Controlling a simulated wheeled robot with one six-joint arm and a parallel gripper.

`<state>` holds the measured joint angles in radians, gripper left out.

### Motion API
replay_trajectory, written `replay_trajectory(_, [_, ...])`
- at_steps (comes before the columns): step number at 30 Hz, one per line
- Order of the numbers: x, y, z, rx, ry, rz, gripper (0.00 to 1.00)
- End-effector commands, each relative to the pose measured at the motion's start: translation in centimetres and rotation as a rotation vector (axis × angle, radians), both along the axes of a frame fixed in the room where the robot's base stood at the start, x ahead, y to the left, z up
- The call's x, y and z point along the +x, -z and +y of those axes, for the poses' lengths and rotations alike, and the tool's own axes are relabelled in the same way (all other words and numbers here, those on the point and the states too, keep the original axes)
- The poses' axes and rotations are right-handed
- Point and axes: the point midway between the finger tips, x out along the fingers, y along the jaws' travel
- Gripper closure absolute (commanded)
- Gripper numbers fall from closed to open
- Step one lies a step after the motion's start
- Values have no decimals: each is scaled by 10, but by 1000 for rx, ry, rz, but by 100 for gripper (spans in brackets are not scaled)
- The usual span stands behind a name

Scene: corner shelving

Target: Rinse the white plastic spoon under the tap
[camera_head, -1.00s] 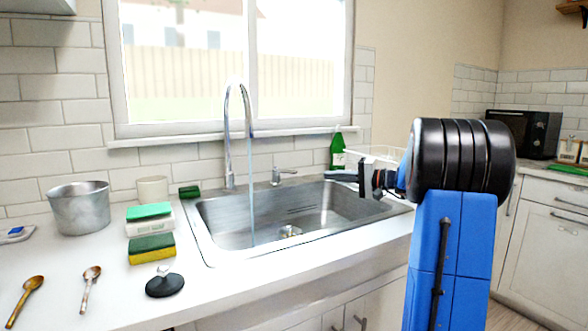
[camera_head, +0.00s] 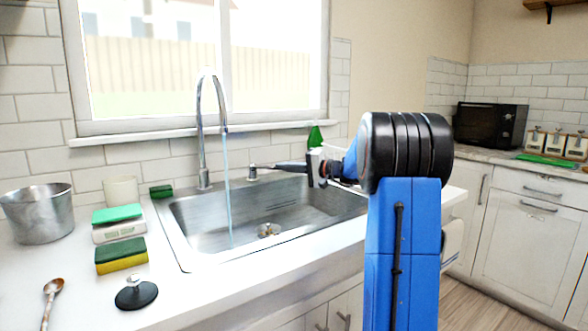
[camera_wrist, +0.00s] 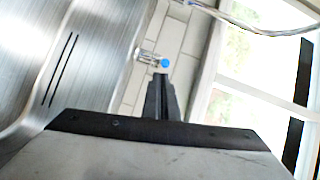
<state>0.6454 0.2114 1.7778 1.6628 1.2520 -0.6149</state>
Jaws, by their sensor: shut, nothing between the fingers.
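The chrome tap (camera_head: 201,130) stands behind the steel sink (camera_head: 185,232). A thin stream of water (camera_head: 228,190) falls from its spout into the basin. A small chrome lever fixture (camera_head: 252,173) stands right of the tap. My gripper (camera_head: 278,165) is shut and empty above the sink's back right, pointing left towards that fixture. In the wrist view my shut fingers (camera_wrist: 161,78) are close to a chrome fixture with a blue end (camera_wrist: 164,63); I cannot tell whether they touch. I cannot make out a white plastic spoon in any view.
A metal pot (camera_head: 38,212), a pale cup (camera_head: 121,191), sponges (camera_head: 121,254), a black stopper (camera_head: 136,293) and a brown spoon (camera_head: 50,297) are on the left counter. A green bottle (camera_head: 315,137) stands behind my gripper. The window (camera_head: 150,60) is behind the tap.

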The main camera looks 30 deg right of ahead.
Motion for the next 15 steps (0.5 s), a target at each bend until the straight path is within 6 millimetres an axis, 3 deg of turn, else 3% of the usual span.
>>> replay_trajectory(6, [11,0,7,1,0,-1,100])
replay_trajectory(15, [12,0,8,1,0,-1,100])
